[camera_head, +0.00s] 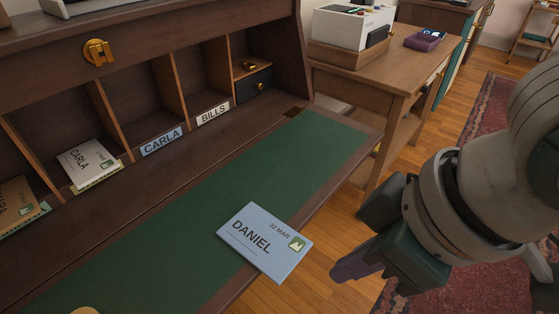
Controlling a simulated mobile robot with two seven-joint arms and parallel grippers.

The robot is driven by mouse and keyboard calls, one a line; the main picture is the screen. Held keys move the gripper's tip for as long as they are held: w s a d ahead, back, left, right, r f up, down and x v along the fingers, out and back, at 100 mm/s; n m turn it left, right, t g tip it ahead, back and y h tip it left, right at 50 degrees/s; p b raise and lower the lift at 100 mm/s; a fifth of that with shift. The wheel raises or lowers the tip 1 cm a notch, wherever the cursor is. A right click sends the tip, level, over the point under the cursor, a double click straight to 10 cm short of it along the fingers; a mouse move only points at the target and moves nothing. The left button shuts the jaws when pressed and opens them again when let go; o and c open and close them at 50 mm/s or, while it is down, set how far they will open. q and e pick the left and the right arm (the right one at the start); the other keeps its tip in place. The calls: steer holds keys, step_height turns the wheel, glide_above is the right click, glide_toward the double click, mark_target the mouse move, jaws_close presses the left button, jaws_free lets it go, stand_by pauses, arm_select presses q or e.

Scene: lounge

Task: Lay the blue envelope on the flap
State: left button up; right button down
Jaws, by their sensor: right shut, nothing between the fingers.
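The blue envelope (264,240), marked DANIEL and 22 MAR with a green stamp, lies flat on the desk's lowered flap (262,190). The flap is dark wood with a green inlay. The envelope lies across the flap's front edge strip, and its near corner reaches past the edge over the floor. My right gripper (350,265) is shut and empty, to the right of the envelope and apart from it, beyond the flap's front edge. My left gripper is not in view.
Pigeonholes behind the flap hold a white CARLA envelope (88,162) and a brown envelope (17,203) at left. Labels read CARLA (162,141) and BILLS (213,113). A wooden side table (386,77) with a white machine (352,27) stands at back right. The flap's middle is clear.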

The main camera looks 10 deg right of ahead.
mark_target(293, 255)
arm_select(q)
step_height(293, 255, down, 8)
steer(key=b, duration=0.6)
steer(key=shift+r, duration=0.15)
arm_select(e)
steer(key=w+a+f, duration=0.1)
steer(key=w+f, duration=0.6)
steer(key=f, duration=0.6)
steer(key=shift+h, duration=0.4)
steer(key=shift+a, duration=0.1)
steer(key=shift+w+a+b, duration=0.5)
steer(key=shift+w+a, duration=0.3)
steer(key=shift+w, duration=0.2)
steer(key=shift+w+a, duration=0.15)
steer(key=shift+w, duration=0.05)
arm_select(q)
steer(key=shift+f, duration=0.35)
arm_select(e)
steer(key=shift+r, duration=0.1)
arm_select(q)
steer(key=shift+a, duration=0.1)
